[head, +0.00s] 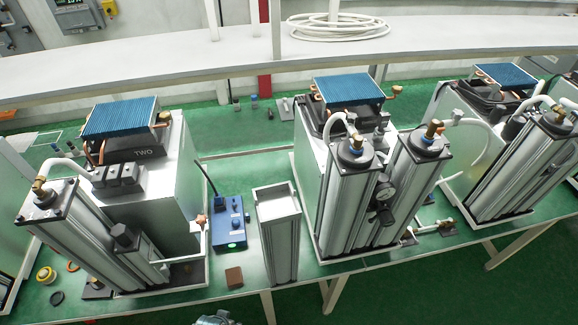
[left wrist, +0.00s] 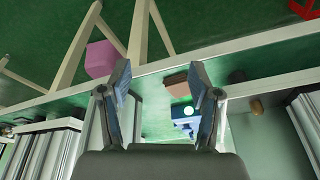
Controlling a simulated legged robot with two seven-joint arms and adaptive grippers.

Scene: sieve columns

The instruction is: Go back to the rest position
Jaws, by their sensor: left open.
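My left gripper (left wrist: 160,82) is open in the left wrist view, its two fingers apart with nothing held between them. Beyond the fingertips are the table edge, a brown block (left wrist: 177,82) and a blue box (left wrist: 184,128) with a lit green spot. In the head view only a small grey part shows at the bottom edge, too cut off to read. My right gripper is in neither view.
Three machines with silver columns (head: 345,195) and blue-finned tops stand along the green table. A separate silver column (head: 279,235) stands upright beside the blue box (head: 229,222). The brown block (head: 234,277) lies near the front edge. A pink block (left wrist: 102,58) lies beyond the table edge.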

